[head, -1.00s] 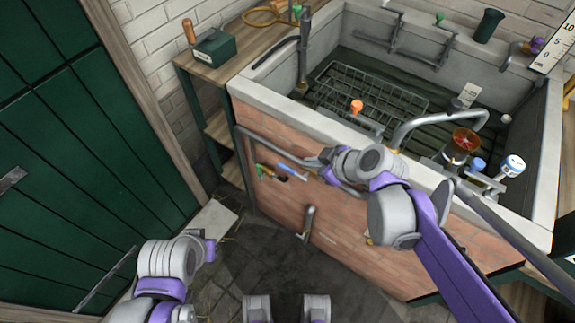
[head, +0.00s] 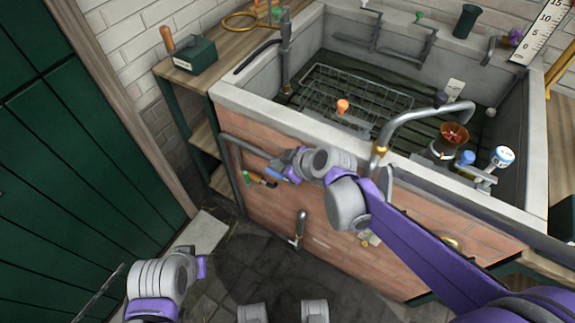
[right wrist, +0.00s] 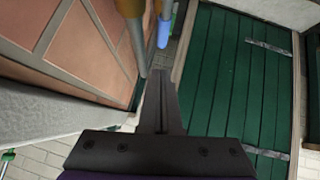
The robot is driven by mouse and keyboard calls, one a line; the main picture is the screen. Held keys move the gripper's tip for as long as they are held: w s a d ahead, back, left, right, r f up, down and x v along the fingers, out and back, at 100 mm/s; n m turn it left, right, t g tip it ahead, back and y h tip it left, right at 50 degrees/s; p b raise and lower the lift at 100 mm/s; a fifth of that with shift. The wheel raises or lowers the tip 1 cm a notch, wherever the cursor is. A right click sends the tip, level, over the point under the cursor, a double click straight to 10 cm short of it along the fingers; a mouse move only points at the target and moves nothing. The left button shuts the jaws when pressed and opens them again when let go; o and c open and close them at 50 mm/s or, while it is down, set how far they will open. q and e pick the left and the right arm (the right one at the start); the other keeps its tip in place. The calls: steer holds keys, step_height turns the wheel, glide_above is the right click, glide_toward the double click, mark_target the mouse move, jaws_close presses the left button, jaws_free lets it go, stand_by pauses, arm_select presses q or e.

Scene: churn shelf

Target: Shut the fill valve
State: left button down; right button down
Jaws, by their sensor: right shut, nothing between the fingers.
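I cannot tell for sure which fitting is the fill valve. A lever fitting (head: 301,226) is on the brick front below. My right gripper (head: 277,168) is shut and empty, close to the brick front by the grey rail. In the right wrist view its fingers (right wrist: 163,82) are together, with a blue handle (right wrist: 164,30) just beyond the tips and a grey bar (right wrist: 136,46) beside them. My left gripper's fingers do not show.
The stone trough (head: 245,103) holds a wire rack (head: 350,95). A wooden shelf (head: 222,72) bears a green box (head: 194,55). A green door (head: 75,160) is at left. The floor between is open.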

mark_target(273, 175)
steer(key=shift+w+d+f+b, duration=0.1)
steer(key=shift+w+f+b, duration=0.15)
steer(key=shift+f, duration=0.85)
steer(key=shift+w+f+b, duration=0.2)
steer(key=shift+f+b, duration=0.05)
steer(key=shift+f, duration=0.85)
